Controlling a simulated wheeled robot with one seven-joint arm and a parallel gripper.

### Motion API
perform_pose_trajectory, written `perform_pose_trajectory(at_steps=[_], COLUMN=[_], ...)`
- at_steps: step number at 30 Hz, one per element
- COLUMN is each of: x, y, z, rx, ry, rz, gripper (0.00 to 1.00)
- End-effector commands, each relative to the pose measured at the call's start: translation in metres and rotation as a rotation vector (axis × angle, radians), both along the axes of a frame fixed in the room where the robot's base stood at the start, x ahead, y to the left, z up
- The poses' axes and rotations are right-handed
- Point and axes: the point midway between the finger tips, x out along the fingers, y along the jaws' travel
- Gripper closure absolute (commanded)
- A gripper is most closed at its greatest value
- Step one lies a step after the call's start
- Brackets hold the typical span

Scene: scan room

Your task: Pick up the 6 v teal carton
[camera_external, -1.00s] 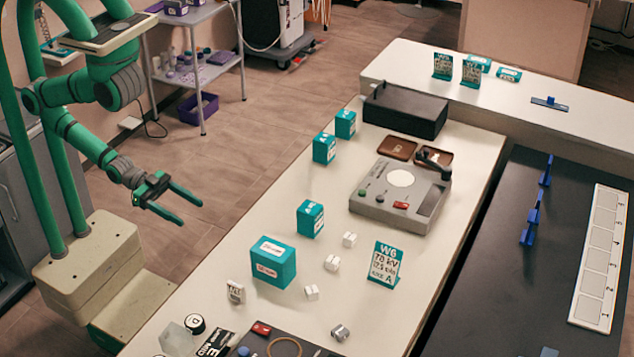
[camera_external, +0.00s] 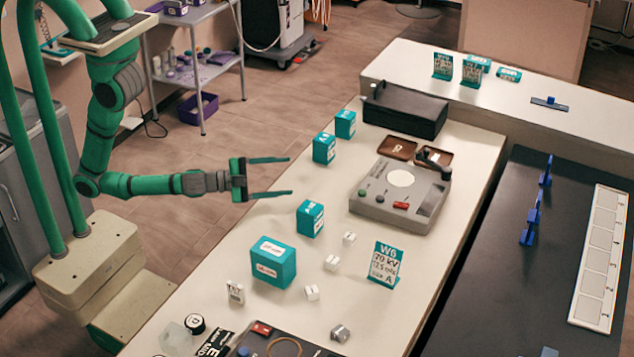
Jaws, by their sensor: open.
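Several teal cartons with white labels stand on the white counter. One small carton (camera_external: 310,218) is near the middle, and two more, a near one (camera_external: 324,148) and a far one (camera_external: 345,124), stand farther back. A larger teal carton (camera_external: 273,262) with red-marked labels stands nearer the front. The labels are too small to tell which one reads 6 v. My gripper (camera_external: 290,176) is open and empty, pointing right by the counter's left edge. In the picture it is just above the middle small carton and below the two far ones, apart from all of them.
A grey device (camera_external: 400,192) stands right of the cartons, with a black box (camera_external: 404,110) behind it. A teal W6 card (camera_external: 385,265) and small white blocks (camera_external: 332,263) stand nearby. A dark tray (camera_external: 280,342) lies in front. Bare counter surrounds the middle small carton.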

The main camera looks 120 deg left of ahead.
Motion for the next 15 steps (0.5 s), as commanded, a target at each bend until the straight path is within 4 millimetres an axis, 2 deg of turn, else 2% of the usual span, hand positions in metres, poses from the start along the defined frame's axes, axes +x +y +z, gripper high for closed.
perform_pose_trajectory(at_steps=[1,6,9,15], x=[0.007,0.015,0.016,0.017], y=[0.02,0.079,0.108,0.146], z=[0.0,-0.012,-0.017,-0.02], rx=[-0.047,-0.265,-0.38,-0.573], ry=[-0.027,-0.143,-0.225,-0.4], rz=[0.075,0.327,0.47,0.705], gripper=[0.34,0.34,0.34,0.34])
